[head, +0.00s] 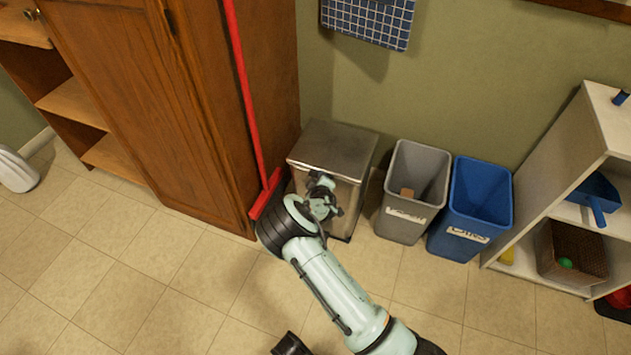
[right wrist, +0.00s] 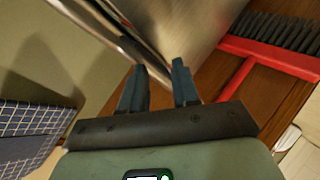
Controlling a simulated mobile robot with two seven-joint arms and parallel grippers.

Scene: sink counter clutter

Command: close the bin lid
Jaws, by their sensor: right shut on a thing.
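The bin (head: 345,203) is a boxy metal container with a flat grey lid (head: 335,143), standing between the wooden cabinet and the grey bin. The lid looks level or nearly so in the head view; my arm hides part of the front. My right gripper (head: 325,196) is at the upper front of this bin. In the right wrist view its two fingers (right wrist: 159,84) stand a little apart, shut on the lid's edge beside the shiny metal panel (right wrist: 190,25). The exact contact is hard to see.
A red broom (head: 243,90) leans on the cabinet (head: 150,100), its head close by my right wrist. A grey bin (head: 412,190) and a blue bin (head: 475,205) stand to the right, then white shelves (head: 560,150). The tiled floor in front is clear.

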